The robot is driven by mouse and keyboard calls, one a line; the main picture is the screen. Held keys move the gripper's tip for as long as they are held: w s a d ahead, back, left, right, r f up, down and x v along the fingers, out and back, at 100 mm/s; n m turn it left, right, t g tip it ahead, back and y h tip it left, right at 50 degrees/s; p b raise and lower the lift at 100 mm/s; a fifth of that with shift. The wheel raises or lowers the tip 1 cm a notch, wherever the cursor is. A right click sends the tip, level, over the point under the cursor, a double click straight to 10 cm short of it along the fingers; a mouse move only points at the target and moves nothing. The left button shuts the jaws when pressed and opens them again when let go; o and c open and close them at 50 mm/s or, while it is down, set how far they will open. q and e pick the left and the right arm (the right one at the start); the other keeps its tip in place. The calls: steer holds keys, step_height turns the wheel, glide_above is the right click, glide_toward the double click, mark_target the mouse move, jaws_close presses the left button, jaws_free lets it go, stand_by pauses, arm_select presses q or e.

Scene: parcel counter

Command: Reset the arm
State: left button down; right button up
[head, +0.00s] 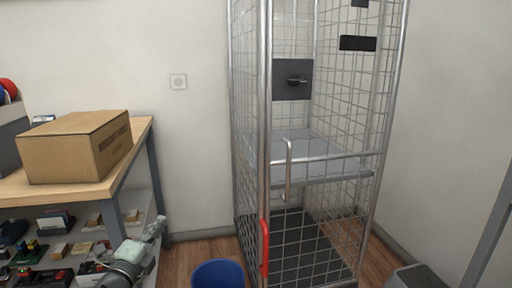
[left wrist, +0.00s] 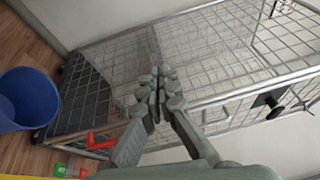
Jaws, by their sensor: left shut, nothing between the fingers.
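My left gripper (head: 155,232) is at the lower left of the head view, in front of the shelf unit. In the left wrist view the left gripper (left wrist: 158,76) has its fingers together with nothing between them. It points toward the wire cage trolley (left wrist: 215,50), which lies beyond the fingertips. My right gripper is in neither view.
A cardboard box (head: 78,148) sits on the wooden counter (head: 50,189) at the left. Small items fill the shelves below. A blue bin (head: 218,274) stands on the floor before the tall wire cage trolley (head: 268,120). A grey object (head: 418,277) is at the lower right.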

arm_select(q)
steer(key=s+a+f+n+g+y, duration=0.25)
steer(key=s+f+n, duration=0.2)
steer(key=f, duration=0.55)
steer(key=s+a+f+n+g+y, duration=0.1)
steer(key=s+f+n+g, duration=0.2)
steer(key=s+f, duration=0.45)
steer(key=s+a+f+n+g+y, duration=0.1)
steer(key=s+f+n+g, duration=0.25)
steer(key=f, duration=0.75)
steer(key=s+f+n+g, duration=0.2)
steer(key=s+f, duration=0.3)
steer(key=s, duration=0.3)
steer(key=s+d+f+n+g, duration=0.1)
steer(key=s+f+n+g, duration=0.1)
steer(key=s+f, duration=0.3)
steer(key=s+d+f+n+g, duration=0.1)
steer(key=s+f, duration=0.4)
steer(key=s, duration=0.6)
steer(key=shift+d+n+g, duration=0.2)
steer(key=shift+n+g, duration=0.7)
steer(key=shift+n, duration=0.2)
steer(key=shift+h, duration=0.25)
